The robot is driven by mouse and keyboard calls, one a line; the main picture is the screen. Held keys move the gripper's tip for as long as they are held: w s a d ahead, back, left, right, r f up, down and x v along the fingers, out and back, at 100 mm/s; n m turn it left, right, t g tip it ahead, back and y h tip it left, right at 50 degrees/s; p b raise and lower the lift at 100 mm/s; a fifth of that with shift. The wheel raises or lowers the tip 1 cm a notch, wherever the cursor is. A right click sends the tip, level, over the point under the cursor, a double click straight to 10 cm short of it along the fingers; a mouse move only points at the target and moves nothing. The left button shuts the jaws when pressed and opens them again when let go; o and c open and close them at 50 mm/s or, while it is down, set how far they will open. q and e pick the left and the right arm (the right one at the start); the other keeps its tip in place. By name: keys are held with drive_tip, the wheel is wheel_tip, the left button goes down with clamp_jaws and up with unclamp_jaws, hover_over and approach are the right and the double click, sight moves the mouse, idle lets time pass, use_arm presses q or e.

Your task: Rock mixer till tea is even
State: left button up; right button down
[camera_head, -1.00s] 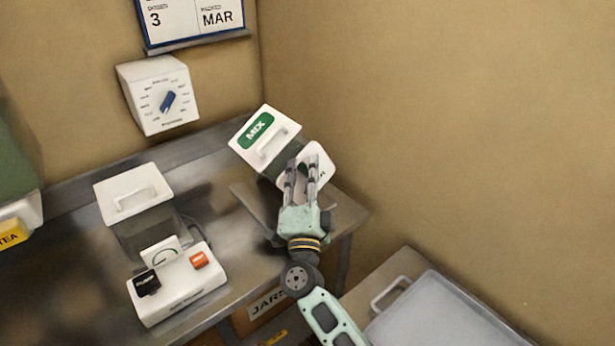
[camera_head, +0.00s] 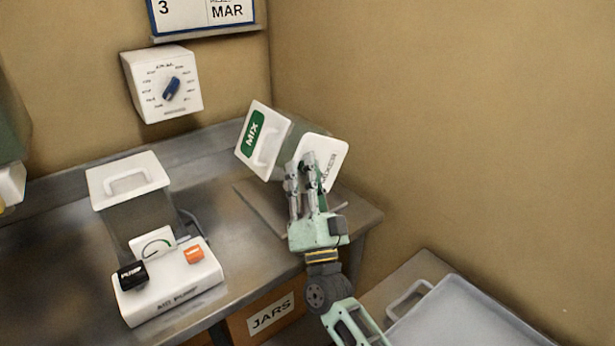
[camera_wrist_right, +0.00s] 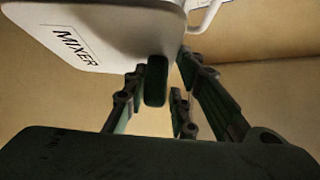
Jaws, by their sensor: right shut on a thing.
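The mixer is at the back right corner of the steel bench in the head view, with a white plate (camera_head: 327,151) marked MIXER. Its tub has a white lid (camera_head: 272,138) with a green MIX label and a handle. The tub is tilted steeply, with the lid facing left. My right gripper (camera_head: 308,170) is at the front of the mixer, shut on its dark green handle, which shows between the fingers in the right wrist view (camera_wrist_right: 156,80). The tea inside cannot be made out. My left gripper is not in view.
A lidded tub (camera_head: 128,183) and a white pump unit (camera_head: 172,283) with black and orange knobs stand on the bench to the left. A dial box (camera_head: 160,85) is on the wall. A JARS box (camera_head: 270,315) is below. A grey tray (camera_head: 465,315) lies at lower right.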

drive_tip(key=shift+w+d+f, duration=0.1)
drive_tip(key=shift+d+f, duration=0.05)
drive_tip(key=shift+d, duration=0.15)
drive_tip(key=c, duration=1.8)
unclamp_jaws()
drive_tip(key=shift+o, duration=0.9)
drive_tip(key=shift+w+d, duration=0.1)
drive_tip(key=shift+d, duration=0.05)
drive_tip(key=v, duration=1.2)
drive_tip(key=shift+o, duration=0.2)
